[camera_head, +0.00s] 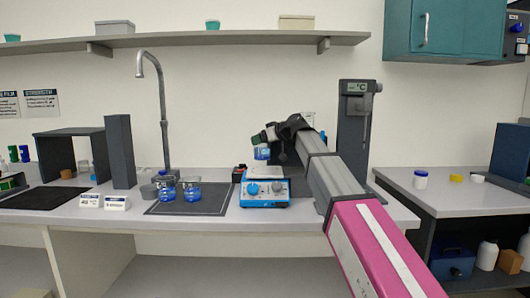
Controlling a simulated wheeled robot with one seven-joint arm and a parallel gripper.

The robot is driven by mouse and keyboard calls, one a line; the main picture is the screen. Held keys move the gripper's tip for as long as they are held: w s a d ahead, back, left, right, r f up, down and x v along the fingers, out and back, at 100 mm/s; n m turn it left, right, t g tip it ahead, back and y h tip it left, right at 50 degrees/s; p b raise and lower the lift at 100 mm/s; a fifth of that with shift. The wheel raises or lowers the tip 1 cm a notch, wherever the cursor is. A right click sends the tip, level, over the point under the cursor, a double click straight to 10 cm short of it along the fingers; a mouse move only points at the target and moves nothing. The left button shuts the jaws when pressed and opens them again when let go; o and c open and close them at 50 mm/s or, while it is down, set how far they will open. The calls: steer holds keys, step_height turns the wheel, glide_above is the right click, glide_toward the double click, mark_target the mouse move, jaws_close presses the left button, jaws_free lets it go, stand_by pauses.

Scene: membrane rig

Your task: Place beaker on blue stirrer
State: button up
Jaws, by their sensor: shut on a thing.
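The blue stirrer (264,194) stands on the bench, with a pale top plate and knobs on its blue front. My gripper (264,141) is above the stirrer, at the end of my arm coming from the right. It is shut on a beaker (262,154) holding blue liquid. The beaker looks upright and sits over the back of the stirrer, with a small gap seeming to show below it. The fingertips are small and partly hidden by the gripper's own body.
A grey column with a °C display (353,125) stands behind my arm. Small labelled cards (117,202) are further left.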

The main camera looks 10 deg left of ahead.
mark_target(265, 150)
steer(key=shift+w+d+f, duration=0.35)
steer(key=shift+w+d, duration=0.05)
steer(key=shift+w, duration=0.05)
steer(key=shift+f, duration=2.05)
steer(key=shift+f, duration=0.1)
steer(key=o, duration=1.1)
steer(key=shift+c, duration=0.2)
steer(key=v, duration=1.2)
